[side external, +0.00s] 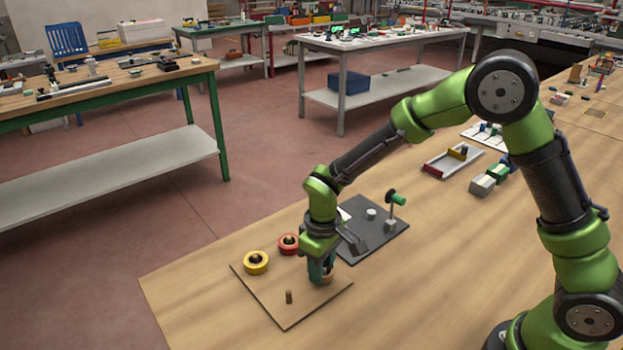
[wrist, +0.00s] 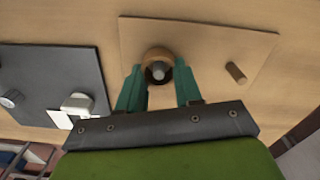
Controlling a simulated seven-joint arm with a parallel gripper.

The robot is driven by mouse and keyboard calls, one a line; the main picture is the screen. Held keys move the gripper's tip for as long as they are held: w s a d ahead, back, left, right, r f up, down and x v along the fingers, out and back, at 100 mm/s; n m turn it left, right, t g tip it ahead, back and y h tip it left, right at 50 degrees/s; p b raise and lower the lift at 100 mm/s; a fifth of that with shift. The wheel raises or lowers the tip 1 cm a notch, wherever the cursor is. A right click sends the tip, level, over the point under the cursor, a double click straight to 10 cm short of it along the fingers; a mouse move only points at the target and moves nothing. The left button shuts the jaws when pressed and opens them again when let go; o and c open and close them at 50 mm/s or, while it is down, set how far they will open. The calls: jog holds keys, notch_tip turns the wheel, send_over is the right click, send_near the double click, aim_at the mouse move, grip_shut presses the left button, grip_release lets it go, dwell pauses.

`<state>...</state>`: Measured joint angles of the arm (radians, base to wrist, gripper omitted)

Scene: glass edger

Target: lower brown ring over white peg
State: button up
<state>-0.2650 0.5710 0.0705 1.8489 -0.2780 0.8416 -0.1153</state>
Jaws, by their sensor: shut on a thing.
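The brown ring (wrist: 156,55) is between the two teal fingers of my gripper (wrist: 160,88) in the wrist view. A light grey-white peg (wrist: 159,71) shows inside the ring's opening, so the ring appears around it or straight above it. In the side view the ring (side external: 327,279) is low, close to the thin wooden board (side external: 285,314), partly hidden by my gripper (side external: 321,275). That view hides the white peg, and I cannot tell whether the ring touches the board.
A bare brown peg (side external: 289,297) stands on the board; it also shows in the wrist view (wrist: 236,72). A yellow ring (side external: 256,262) and a red ring (side external: 289,244) sit at the board's far side. A dark plate (side external: 375,245) with fixtures lies behind.

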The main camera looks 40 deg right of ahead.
dwell(0.3)
jog(key=o, duration=1.1)
jog(key=shift+c, duration=0.2)
